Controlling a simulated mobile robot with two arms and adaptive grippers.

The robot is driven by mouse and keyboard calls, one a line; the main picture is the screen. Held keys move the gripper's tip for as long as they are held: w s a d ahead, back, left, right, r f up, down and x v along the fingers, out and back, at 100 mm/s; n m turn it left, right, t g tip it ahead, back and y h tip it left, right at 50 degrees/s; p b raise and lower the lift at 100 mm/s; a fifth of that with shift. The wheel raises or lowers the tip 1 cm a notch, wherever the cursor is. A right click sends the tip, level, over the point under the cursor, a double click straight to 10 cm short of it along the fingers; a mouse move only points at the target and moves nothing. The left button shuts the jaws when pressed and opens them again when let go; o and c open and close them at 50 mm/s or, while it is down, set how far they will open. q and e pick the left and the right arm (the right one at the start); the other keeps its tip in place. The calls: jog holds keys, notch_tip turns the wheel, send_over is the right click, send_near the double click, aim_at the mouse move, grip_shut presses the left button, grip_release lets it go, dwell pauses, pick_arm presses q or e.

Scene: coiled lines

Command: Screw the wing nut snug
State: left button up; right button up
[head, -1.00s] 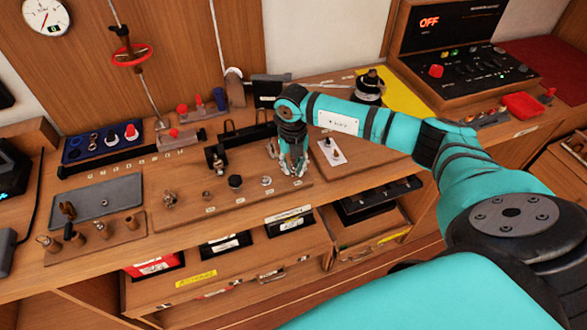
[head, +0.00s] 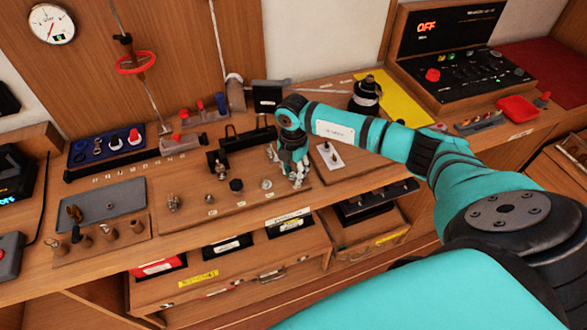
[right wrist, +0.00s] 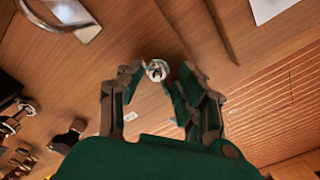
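A small round silver fitting (head: 267,184), which looks like the wing nut, stands on the wooden board (head: 190,207) in line with other hardware. In the right wrist view the silver fitting (right wrist: 157,70) shows between my fingertips, with a dark centre; its wings are too small to make out. My right gripper (head: 286,168) is above the board's right end, pointing down, with its fingers apart. In the right wrist view the gripper (right wrist: 158,74) straddles the fitting's sides, with a gap visible on the right; contact cannot be told. My left gripper is not in view.
A black knob (head: 236,185) and several metal fittings stand left of the silver fitting. A white plate (head: 330,156) with hardware lies right of my gripper. A black-handled fixture (head: 247,135) stands behind.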

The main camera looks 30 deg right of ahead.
jog(key=shift+o, duration=1.1)
jog(key=shift+w+r, duration=0.1)
jog(key=shift+w, duration=0.1)
jog(key=shift+o, duration=0.4)
jog(key=o, duration=0.5)
notch_tip(320, 180, up, 5)
jog(key=p, duration=0.4)
notch_tip(320, 180, up, 12)
jog(key=shift+f, duration=0.1)
